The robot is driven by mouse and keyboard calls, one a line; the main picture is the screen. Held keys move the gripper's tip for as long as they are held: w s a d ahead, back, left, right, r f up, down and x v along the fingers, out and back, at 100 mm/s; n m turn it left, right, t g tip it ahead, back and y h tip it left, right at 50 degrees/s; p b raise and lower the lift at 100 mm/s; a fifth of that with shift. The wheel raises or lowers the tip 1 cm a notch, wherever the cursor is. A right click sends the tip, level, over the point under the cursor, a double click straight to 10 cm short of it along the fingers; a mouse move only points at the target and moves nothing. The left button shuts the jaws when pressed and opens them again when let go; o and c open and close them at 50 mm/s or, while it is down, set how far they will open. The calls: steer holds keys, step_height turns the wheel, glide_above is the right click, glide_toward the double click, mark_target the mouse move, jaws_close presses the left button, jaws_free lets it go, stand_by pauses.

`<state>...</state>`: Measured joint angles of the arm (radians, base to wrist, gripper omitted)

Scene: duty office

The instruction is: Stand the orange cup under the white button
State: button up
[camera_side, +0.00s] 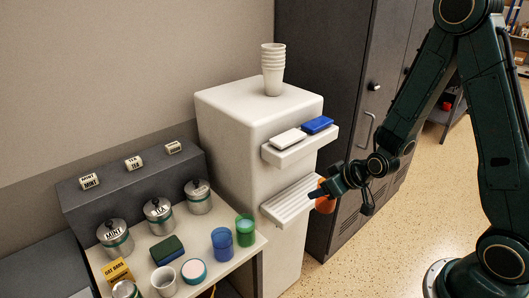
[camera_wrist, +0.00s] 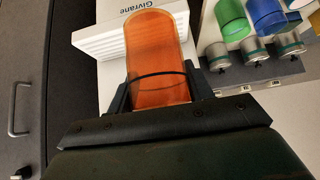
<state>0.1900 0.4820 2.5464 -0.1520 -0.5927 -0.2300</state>
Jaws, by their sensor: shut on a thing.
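The orange cup (camera_side: 325,204) is in my gripper (camera_side: 335,187), at the right end of the slatted white tray (camera_side: 287,204) in the side view. In the wrist view the cup (camera_wrist: 157,50) sits between the two fingers of my gripper (camera_wrist: 157,92), partly over the tray (camera_wrist: 92,42). I cannot tell whether it touches the tray. The white button (camera_side: 288,139) is on the ledge above the tray, left of the blue button (camera_side: 317,125). The cup is to the right of the white button in the side view. The buttons are not clear in the wrist view.
A stack of white cups (camera_side: 273,70) stands on the white dispenser (camera_side: 225,105). The side table holds a blue cup (camera_side: 222,244), a green cup (camera_side: 245,231) and several metal tins (camera_side: 159,217). A dark cabinet (camera_side: 335,70) stands close on the right. The tray looks empty.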

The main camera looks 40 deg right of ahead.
steer(key=shift+f, duration=0.25)
steer(key=w+f, duration=0.2)
steer(key=w, duration=0.1)
steer(key=w+f, duration=0.1)
steer(key=w, duration=0.3)
steer(key=w+f, duration=0.2)
steer(key=w, duration=0.2)
steer(key=shift+f, duration=0.3)
steer(key=shift+w+r+x, duration=0.1)
steer(key=shift+w+x, duration=0.05)
steer(key=shift+x, duration=0.8)
steer(key=shift+w+r+x, duration=0.1)
steer(key=shift+r+x, duration=0.05)
steer(key=shift+x, duration=0.8)
steer(key=shift+f, duration=0.15)
